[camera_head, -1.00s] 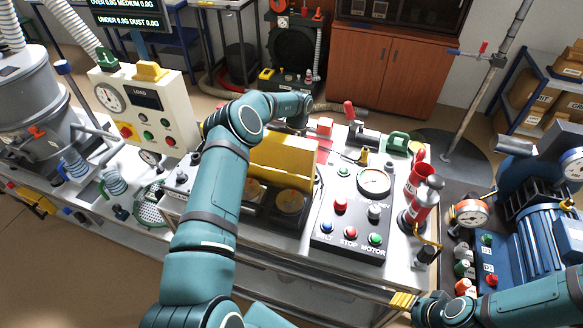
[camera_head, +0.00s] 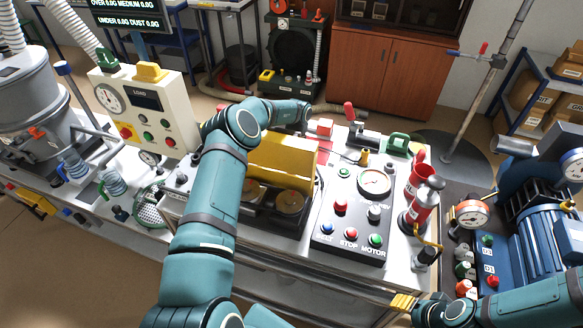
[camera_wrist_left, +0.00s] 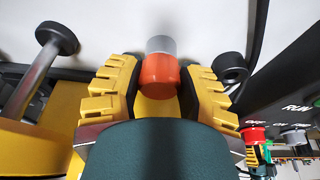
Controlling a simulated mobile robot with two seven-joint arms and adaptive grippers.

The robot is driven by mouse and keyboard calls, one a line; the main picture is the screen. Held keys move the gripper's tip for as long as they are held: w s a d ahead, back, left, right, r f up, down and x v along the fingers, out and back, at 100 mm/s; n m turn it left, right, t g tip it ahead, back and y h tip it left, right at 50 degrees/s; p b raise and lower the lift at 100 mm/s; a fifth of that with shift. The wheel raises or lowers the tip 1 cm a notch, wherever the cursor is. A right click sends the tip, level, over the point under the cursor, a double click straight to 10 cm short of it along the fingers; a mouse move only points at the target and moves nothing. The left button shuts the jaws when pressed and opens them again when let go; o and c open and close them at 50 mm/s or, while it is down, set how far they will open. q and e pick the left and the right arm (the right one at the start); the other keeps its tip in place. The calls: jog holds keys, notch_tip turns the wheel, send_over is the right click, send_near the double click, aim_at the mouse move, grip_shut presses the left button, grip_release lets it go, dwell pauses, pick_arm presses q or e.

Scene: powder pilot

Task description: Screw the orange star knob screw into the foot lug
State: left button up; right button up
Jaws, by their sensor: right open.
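In the left wrist view, the yellow fingers of my left gripper (camera_wrist_left: 160,85) stand on either side of an orange-red cylinder with a grey end (camera_wrist_left: 160,68). Their dark inner pads are close to its sides; I cannot tell whether they touch it. No star shape shows on this piece, so I cannot be sure it is the star knob screw. In the head view my left arm hides its own gripper. I cannot make out the foot lug. My right gripper (camera_head: 403,301) is open at the bench's front edge, apart from the bench parts.
A yellow cover (camera_head: 283,160) stands beside my left forearm. A dark control panel (camera_head: 350,222) with buttons and a gauge lies to its right. Red canisters (camera_head: 413,205) and a blue motor (camera_head: 545,215) stand farther right. A black knob (camera_wrist_left: 57,38) shows in the wrist view.

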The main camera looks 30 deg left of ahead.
pick_arm(q)
jog(key=shift+r+p, duration=0.55)
jog(key=shift+r, duration=0.65)
grip_shut()
jog(key=shift+r, duration=2.3)
